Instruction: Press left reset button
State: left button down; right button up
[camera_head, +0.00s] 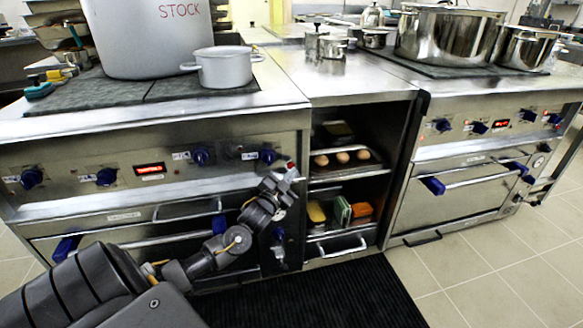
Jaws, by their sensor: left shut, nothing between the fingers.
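A small red button (291,165) shows at the right end of the left stove's front panel (225,172), right of the blue knobs. My left arm reaches up from the lower left. Its gripper (284,178) is shut and empty, with its tips right at the button and partly covering it. I cannot tell whether they touch. My right gripper is not in view.
Blue knobs (202,157) and a lit red display (150,169) line the left panel. A large stock pot (150,45) and a smaller grey pot (224,70) stand above. Open shelves (345,178) hold eggs and sponges. A black mat (320,295) covers the floor.

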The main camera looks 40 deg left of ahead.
pick_arm(q)
jog(key=shift+a, duration=0.1)
jog(key=shift+w+a, duration=0.2)
jog(key=shift+w, duration=0.05)
jog(key=shift+r, duration=0.15)
